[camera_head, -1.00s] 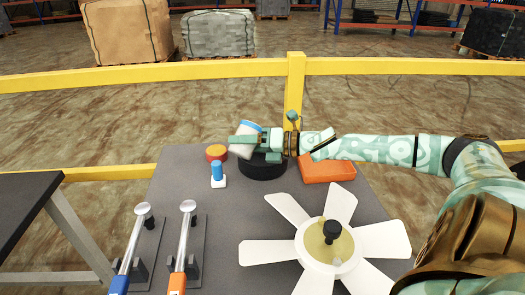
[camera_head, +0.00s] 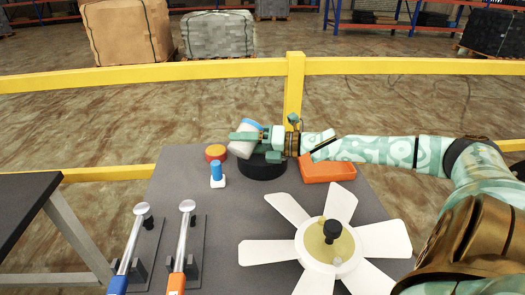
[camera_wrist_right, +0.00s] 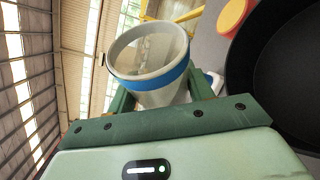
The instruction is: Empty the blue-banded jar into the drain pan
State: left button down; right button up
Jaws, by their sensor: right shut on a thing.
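The blue-banded jar (camera_head: 241,149) is pale and strongly tilted, held just above the left part of the black round drain pan (camera_head: 264,172). My right gripper (camera_head: 244,137) is shut on its side; a finger crosses the jar and hides part of it. In the right wrist view the jar (camera_wrist_right: 155,98) sits between the green fingers, its open mouth showing and its blue band just below the rim. I cannot tell what is inside. The drain pan (camera_wrist_right: 285,75) is at the right of that view. My left gripper is not in view.
A white fan wheel (camera_head: 325,243) and two levers (camera_head: 183,240) are nearer. A yellow rail (camera_head: 150,74) runs behind.

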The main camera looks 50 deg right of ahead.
jog(key=shift+w+f+m+b, duration=0.1)
jog(key=shift+f+m+b, duration=0.2)
jog(key=shift+m, duration=0.1)
jog(key=shift+r+m+t+y, duration=0.3)
jog(key=shift+r+m+y, duration=0.15)
jog(key=shift+m, duration=0.35)
dwell(0.6)
jog(key=shift+w+d+f+m+t+b, duration=0.1)
jog(key=shift+d+m+t+b, duration=0.15)
jog(key=shift+d+m, duration=0.2)
jog(key=shift+w+d+f+m+t+b, duration=0.15)
jog(key=shift+d+m+b, duration=0.1)
jog(key=shift+d+m, duration=0.15)
dwell(0.4)
jog(key=shift+d+r+m+t+p, duration=0.25)
jog(key=shift+r+m+p, duration=0.15)
jog(key=shift+m, duration=0.45)
jog(key=shift+d+r+m+t+p, duration=0.15)
jog(key=shift+r+m+t+p, duration=0.2)
jog(key=shift+m, duration=0.45)
dwell(1.5)
